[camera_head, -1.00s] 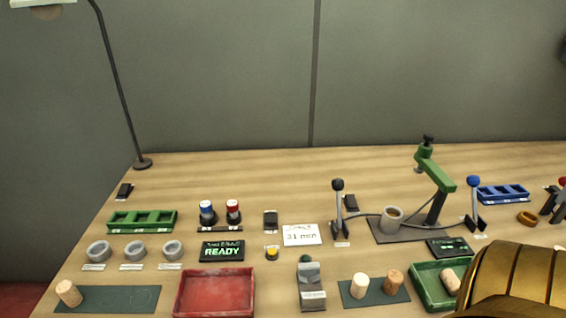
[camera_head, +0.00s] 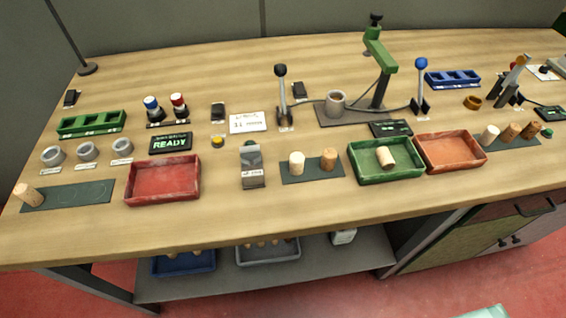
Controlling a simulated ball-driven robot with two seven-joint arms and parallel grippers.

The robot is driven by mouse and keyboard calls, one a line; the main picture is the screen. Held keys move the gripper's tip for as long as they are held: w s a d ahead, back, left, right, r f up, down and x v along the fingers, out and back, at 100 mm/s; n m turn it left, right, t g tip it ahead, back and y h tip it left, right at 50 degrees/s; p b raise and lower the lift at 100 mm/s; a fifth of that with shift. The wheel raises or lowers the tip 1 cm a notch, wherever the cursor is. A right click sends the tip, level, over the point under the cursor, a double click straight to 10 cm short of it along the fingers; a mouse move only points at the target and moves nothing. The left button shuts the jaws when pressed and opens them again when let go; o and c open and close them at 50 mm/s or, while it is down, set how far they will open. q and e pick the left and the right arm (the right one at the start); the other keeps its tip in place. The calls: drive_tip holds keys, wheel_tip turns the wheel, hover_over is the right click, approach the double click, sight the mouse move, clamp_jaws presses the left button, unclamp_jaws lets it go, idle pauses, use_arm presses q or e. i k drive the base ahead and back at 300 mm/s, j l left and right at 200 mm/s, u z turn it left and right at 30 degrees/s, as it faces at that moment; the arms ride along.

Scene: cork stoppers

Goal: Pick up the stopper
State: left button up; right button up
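Several cork stoppers stand or lie on the wooden workbench (camera_head: 300,205). One pale stopper (camera_head: 27,194) stands at the left end of a dark green mat (camera_head: 85,193). A pale stopper (camera_head: 297,163) and a browner stopper (camera_head: 328,158) stand on a middle mat (camera_head: 312,176). Another pale stopper (camera_head: 386,158) is inside the green tray (camera_head: 378,178). A pale stopper (camera_head: 490,135) and two brown stoppers (camera_head: 510,132) stand on a mat at the right.
A red tray (camera_head: 163,182) and an orange tray (camera_head: 450,153) sit near the front. A green press (camera_head: 378,60), levers (camera_head: 282,95) and grey rings (camera_head: 87,151) stand behind. The bench's front strip is clear. A lower shelf holds bins (camera_head: 183,264).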

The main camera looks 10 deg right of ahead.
sight(24, 191)
drive_tip(key=u, duration=1.5)
